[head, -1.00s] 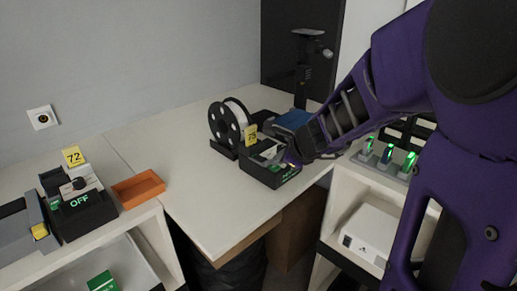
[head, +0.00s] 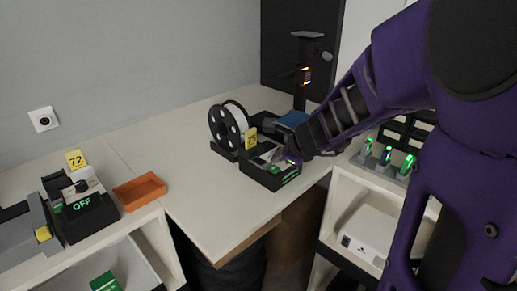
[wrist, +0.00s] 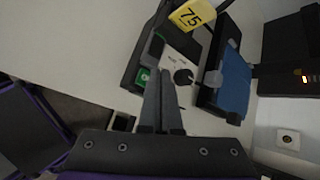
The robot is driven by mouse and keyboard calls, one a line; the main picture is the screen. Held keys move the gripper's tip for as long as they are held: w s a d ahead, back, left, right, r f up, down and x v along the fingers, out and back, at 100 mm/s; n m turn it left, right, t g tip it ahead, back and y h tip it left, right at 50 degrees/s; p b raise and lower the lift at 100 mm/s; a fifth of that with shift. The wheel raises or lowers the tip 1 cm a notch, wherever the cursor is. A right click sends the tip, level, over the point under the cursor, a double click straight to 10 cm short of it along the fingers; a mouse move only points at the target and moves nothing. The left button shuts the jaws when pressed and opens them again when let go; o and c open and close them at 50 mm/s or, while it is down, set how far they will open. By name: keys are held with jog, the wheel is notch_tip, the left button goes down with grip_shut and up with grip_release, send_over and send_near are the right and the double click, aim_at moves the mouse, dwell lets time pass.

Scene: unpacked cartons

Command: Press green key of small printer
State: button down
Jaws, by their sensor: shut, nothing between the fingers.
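A small black device tagged 75, which looks like the small printer (head: 270,175), stands near the table's right edge. It has a pale top panel with a black knob and a lit green strip on its front. In the wrist view its green key (wrist: 143,76) is at the panel's near-left corner. My gripper (wrist: 158,73) is shut and empty, its fingertips over the panel just right of the green key. I cannot tell whether they touch it. In the head view my gripper (head: 290,160) is at the device's right side, its tips small and partly hidden.
A spool on a stand (head: 228,125) and a blue-topped device (head: 292,121) stand close behind. A similar device tagged 72 (head: 85,210), showing OFF, is at left beside an orange tray (head: 140,191). Green-lit units (head: 387,155) are at right.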

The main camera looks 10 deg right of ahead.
aim_at(277, 174)
jog(key=shift+r, duration=0.1)
notch_tip(277, 174, up, 5)
jog(key=p, duration=0.4)
jog(key=shift+p, duration=0.35)
